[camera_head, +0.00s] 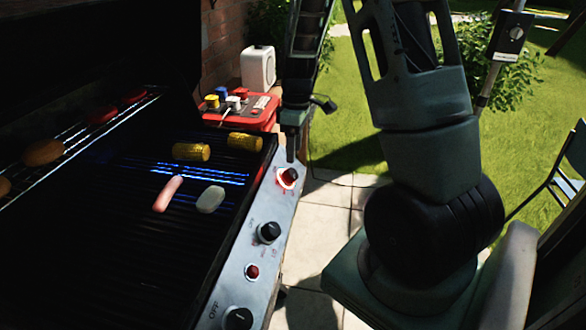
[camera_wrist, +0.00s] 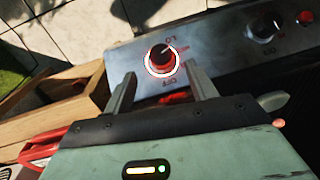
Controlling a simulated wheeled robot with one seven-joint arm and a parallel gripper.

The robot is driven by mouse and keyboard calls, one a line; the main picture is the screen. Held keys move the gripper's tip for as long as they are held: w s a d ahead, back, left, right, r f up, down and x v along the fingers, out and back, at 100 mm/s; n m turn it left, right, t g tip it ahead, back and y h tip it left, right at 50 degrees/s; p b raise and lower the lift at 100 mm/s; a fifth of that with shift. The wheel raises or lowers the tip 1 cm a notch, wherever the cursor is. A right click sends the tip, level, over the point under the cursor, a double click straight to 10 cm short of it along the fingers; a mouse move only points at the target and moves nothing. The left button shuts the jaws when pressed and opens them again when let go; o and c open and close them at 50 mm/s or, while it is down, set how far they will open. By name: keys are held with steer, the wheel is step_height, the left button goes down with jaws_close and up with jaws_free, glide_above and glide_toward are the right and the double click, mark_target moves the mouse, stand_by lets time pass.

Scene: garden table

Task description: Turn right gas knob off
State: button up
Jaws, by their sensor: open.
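The right gas knob (camera_head: 288,177) is on the sloping front panel of the grill, at its far end in the head view. It is dark with a glowing red-and-white ring. In the wrist view the knob (camera_wrist: 161,56) stands just ahead of my fingertips, with LO lettering above it and OFF lettering below it. Its pale pointer mark leans toward the upper right, near LO. My gripper (camera_wrist: 160,72) is open, its two fingers on either side of the knob's near side; contact cannot be told. In the head view my gripper (camera_head: 295,145) hangs down just above the knob.
A middle knob (camera_head: 269,232), a red button (camera_head: 252,271) and a near knob (camera_head: 238,318) line the panel. Blue flames (camera_head: 205,173) burn under corn (camera_head: 191,152) and a sausage (camera_head: 167,193). A red tray (camera_head: 240,108) with bottles stands beyond the grill.

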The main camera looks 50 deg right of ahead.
mark_target(293, 172)
steer(key=f, duration=0.6)
steer(key=shift+s+a+f, duration=0.25)
steer(key=shift+a, duration=0.15)
steer(key=c, duration=1)
